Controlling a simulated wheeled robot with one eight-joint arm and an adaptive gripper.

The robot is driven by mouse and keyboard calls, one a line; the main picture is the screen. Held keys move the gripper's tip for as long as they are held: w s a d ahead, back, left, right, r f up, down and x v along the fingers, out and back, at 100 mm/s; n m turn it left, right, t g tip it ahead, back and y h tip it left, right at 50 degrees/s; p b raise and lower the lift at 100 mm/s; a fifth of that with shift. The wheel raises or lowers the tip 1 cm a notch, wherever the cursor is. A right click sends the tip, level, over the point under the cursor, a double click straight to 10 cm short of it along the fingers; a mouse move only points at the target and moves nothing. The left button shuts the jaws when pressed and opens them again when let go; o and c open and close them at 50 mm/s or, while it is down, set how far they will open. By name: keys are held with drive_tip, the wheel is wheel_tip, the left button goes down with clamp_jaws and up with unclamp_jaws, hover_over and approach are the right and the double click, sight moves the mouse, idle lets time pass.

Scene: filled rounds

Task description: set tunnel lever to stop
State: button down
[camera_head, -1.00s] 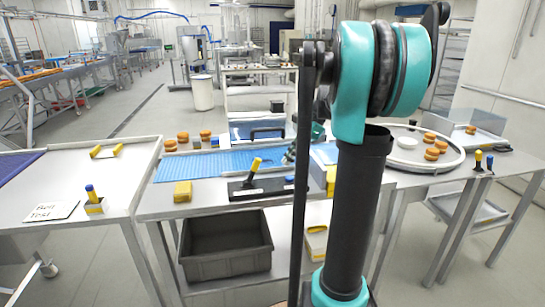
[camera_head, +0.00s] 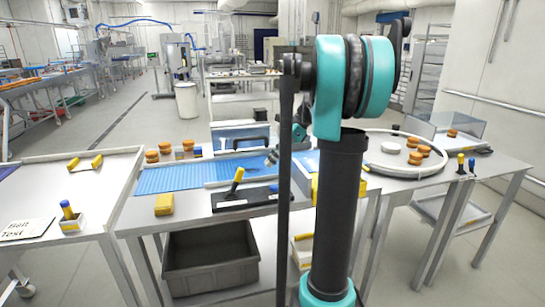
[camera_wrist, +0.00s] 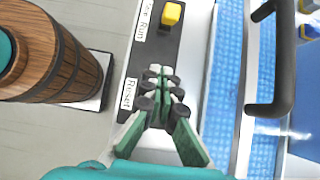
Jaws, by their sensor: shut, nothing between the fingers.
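The lever with a yellow handle (camera_head: 237,180) stands tilted on a black panel (camera_head: 228,204) on the middle table, in the head view. The wrist view shows its yellow knob (camera_wrist: 172,12) at the top, by the label "Stop Run" (camera_wrist: 143,22); I cannot tell which word it points to. My gripper (camera_wrist: 162,82) is shut and empty over the panel's "Reset" end, apart from the lever. A blue button (camera_head: 274,188) sits on the panel.
A blue belt (camera_head: 170,178) runs behind the panel, with a dark arched handle (camera_wrist: 275,108) beside my gripper. A grey crate (camera_head: 217,275) stands below. Another yellow-topped lever (camera_head: 68,212) stands on the left table.

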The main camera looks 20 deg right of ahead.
sight(236, 182)
drive_tip(key=x, duration=0.5)
drive_tip(key=shift+a+f, duration=0.15)
drive_tip(key=shift+f, duration=0.05)
drive_tip(key=a, duration=0.3)
drive_tip(key=shift+r, duration=0.3)
drive_tip(key=shift+a+r, duration=0.25)
drive_tip(key=shift+a, duration=0.25)
drive_tip(key=shift+a, duration=0.1)
